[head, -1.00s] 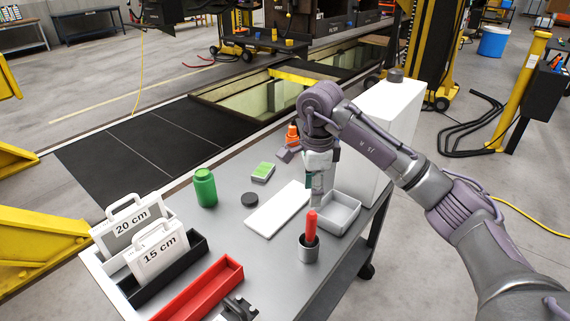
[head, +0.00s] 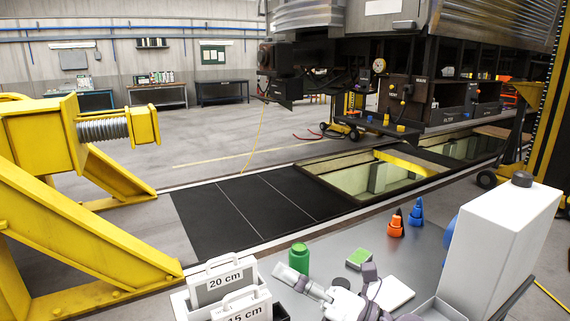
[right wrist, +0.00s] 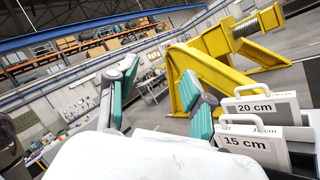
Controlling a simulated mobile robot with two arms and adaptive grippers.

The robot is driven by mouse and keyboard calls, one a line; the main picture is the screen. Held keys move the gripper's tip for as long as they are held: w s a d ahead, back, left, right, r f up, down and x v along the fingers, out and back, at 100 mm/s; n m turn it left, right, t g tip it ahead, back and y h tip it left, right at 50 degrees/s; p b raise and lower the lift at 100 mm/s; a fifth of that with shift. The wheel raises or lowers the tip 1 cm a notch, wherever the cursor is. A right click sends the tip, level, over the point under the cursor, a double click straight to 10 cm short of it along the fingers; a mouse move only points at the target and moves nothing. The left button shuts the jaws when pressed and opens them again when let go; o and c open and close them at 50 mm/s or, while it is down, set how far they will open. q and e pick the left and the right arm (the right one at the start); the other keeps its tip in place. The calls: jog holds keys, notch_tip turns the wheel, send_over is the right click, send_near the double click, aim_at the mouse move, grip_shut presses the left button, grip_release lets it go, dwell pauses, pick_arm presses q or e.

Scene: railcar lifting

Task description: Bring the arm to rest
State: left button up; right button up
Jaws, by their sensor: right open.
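My right gripper (head: 290,275) is low in the head view, over the grey bench top (head: 325,247), pointing left beside the green bottle (head: 299,258). Its teal-padded fingers stand wide apart in the right wrist view (right wrist: 158,90), with nothing between them. The white cases marked 20 cm (head: 222,268) and 15 cm (head: 236,301) stand just left of it. They also show at the right of the right wrist view, 20 cm (right wrist: 262,107) and 15 cm (right wrist: 245,143). My left gripper is out of view.
A tall white box (head: 505,240) stands at the bench's right. Orange (head: 395,225) and blue (head: 416,213) bottles, a green-topped block (head: 360,258) and a white plate (head: 394,291) are on the bench. A yellow buffer frame (head: 60,220) stands left; black floor panels (head: 240,210) lie beyond.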

jog(key=w+d+f+m+t+h, duration=0.1)
jog(key=d+f+m+t+h, duration=0.1)
jog(key=d+m+t+h, duration=0.75)
jog(key=w+d+f+m+t+h, duration=0.25)
jog(key=m+h, duration=0.25)
jog(key=m, duration=0.9)
jog(key=s+d+f+m+g+h, duration=0.3)
jog(key=d+f+m, duration=0.1)
jog(key=f, duration=0.3)
jog(key=s+d+f+m+g+h, duration=0.3)
jog(key=f+m, duration=0.2)
jog(key=f, duration=0.2)
jog(key=s+f+m+g, duration=0.3)
jog(key=s+f+g, duration=0.35)
jog(key=s, duration=0.45)
jog(key=s+f+m+g, duration=0.2)
jog(key=s+f+g, duration=0.4)
jog(key=s, duration=0.5)
notch_tip(320, 180, down, 28)
jog(key=s, duration=0.2)
jog(key=s+d+f+g, duration=0.1)
jog(key=s+d+f, duration=0.2)
jog(key=s+f, duration=1.2)
jog(key=shift+s+d, duration=0.4)
